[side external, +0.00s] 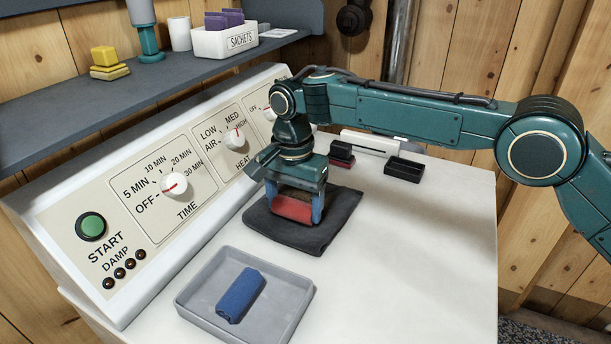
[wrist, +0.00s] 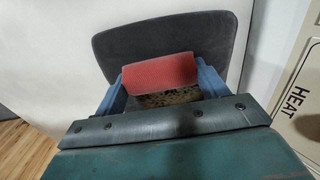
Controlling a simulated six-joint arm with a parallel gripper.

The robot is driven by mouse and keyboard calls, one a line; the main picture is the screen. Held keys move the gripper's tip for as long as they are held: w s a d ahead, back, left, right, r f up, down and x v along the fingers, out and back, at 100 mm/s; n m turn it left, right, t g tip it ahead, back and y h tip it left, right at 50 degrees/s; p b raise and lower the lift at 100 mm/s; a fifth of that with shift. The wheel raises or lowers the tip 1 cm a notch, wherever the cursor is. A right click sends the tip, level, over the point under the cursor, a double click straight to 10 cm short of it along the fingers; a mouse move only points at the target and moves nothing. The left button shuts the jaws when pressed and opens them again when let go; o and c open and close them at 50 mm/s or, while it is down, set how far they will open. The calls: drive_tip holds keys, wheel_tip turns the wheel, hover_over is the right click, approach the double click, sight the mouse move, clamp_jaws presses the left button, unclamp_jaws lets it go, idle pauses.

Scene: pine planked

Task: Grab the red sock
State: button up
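The red sock (side external: 292,209) is a rolled bundle on a dark grey cloth (side external: 336,222) on the white top. It also shows in the wrist view (wrist: 158,72), lying crosswise. My gripper (side external: 296,208) points down over it, with its blue fingers spread wide near the two ends of the roll. In the wrist view, my gripper (wrist: 163,88) has one finger on each side of the sock. Any small gap between the fingertips and the sock is hard to see. A brown speckled patch (wrist: 170,97) shows between the fingers; I cannot tell what it is.
A grey tray (side external: 195,312) with a blue rolled sock (side external: 240,295) stands in front. A sloped control panel (side external: 120,235) with dials runs along the left. Small black and red blocks (side external: 341,153) and a black tray (side external: 404,169) lie behind. The right part of the top is clear.

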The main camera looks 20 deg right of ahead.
sight(294, 201)
drive_tip(key=shift+r, duration=0.1)
drive_tip(key=shift+r, duration=4.9)
drive_tip(key=shift+s+a, duration=0.1)
